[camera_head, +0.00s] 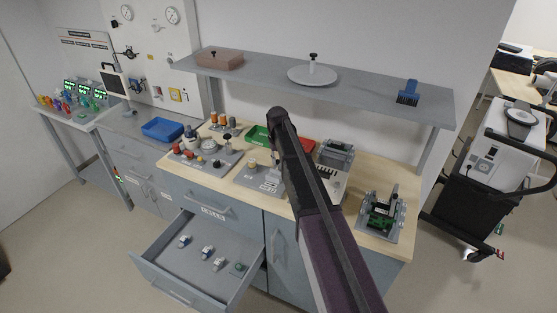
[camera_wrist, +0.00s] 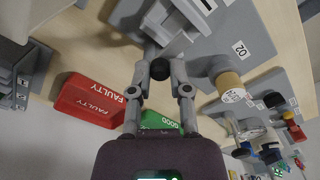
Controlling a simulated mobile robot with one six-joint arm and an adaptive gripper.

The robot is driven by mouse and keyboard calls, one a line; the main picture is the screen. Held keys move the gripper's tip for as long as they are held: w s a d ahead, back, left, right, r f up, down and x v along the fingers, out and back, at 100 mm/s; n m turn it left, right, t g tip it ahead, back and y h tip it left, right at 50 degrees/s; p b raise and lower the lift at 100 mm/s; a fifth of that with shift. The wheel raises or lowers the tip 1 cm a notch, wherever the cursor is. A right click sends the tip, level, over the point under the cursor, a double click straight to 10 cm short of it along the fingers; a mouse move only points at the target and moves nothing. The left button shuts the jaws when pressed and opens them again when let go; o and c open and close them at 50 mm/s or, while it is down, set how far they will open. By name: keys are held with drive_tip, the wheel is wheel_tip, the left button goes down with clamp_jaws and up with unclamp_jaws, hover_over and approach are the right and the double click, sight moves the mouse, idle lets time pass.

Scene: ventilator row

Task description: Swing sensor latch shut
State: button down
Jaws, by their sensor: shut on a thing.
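In the wrist view my gripper (camera_wrist: 160,78) has its two grey fingers closed around a dark round knob (camera_wrist: 160,68). The knob is at the end of a grey latch mechanism (camera_wrist: 182,20) on a grey base plate labelled O2 (camera_wrist: 240,47). I cannot tell how far the latch is swung. In the head view the O2 base plate (camera_head: 268,187) sits mid-bench, and my dark arm reaches over the bench beside it. The gripper's grip on the knob is mostly hidden there.
A red FAULTY bin (camera_wrist: 88,102) and a green GOOD bin (camera_wrist: 160,122) lie close by. A tan-topped cylinder (camera_wrist: 230,84) stands on the plate. An open drawer (camera_head: 205,262) juts out in front. A shelf (camera_head: 350,88) hangs above the bench.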

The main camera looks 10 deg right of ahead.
idle(0.4)
drive_tip(key=c, duration=0.6)
unclamp_jaws()
drive_tip(key=shift+n, duration=0.3)
